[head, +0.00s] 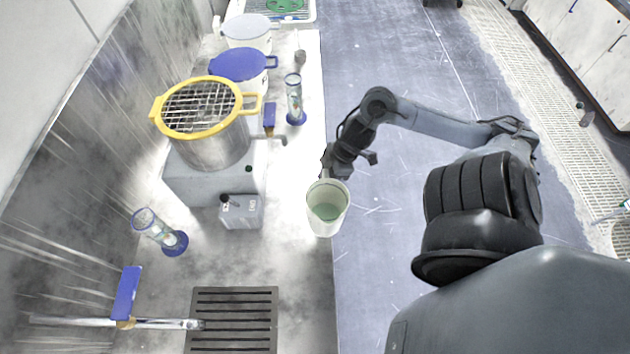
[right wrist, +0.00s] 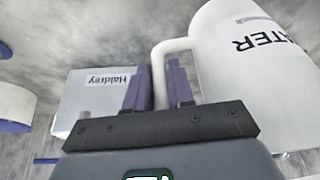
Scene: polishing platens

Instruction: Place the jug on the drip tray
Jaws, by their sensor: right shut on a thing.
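The white jug (head: 320,226), with pale green liquid inside, is held upright beside the counter's right edge in the head view. In the right wrist view the jug (right wrist: 240,60) stands at the right with part of a dark label, "ATER". My right gripper (head: 328,170) is at the jug's far side in the head view. In the wrist view its two purple-grey fingers (right wrist: 159,82) are shut on the jug's handle. The drip tray (head: 235,291), a dark slotted grate, lies on the counter at the bottom, left of and nearer than the jug. My left gripper is not in view.
A tap-like pipe (head: 165,324) with a blue lever ends at the tray's left edge. A yellow-rimmed pot (head: 210,150), a small grey box (head: 241,212) and two glass cylinders (head: 294,98) (head: 160,232) stand on the counter. The counter between box and tray is clear.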

